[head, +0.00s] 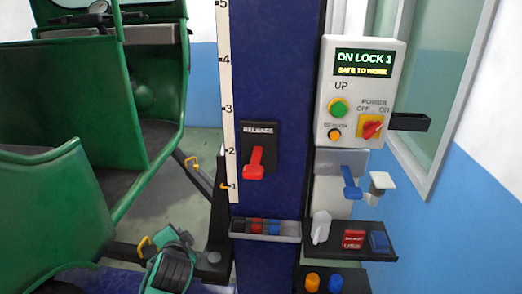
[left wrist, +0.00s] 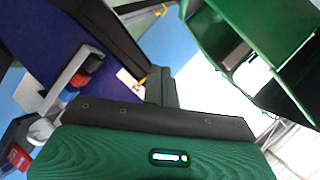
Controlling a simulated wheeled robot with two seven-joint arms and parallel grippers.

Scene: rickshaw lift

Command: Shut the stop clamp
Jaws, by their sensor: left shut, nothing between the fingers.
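No part carries a readable stop clamp label, so I cannot tell which one it is. A blue lever (head: 350,182) hangs from a grey block under the control box. A red lever (head: 255,163) labelled RELEASE hangs down on the blue column. My left gripper (head: 172,266), green and black, is at the bottom left of the column, shut and empty, apart from the levers. My right gripper is not in view.
The blue column (head: 283,70) bears a scale. The control box (head: 360,95) reads ON LOCK 1, SAFE TO WORK. A grey tray (head: 265,238) and a dark shelf (head: 375,252) with small items jut out below. The green rickshaw (head: 95,110) stands left.

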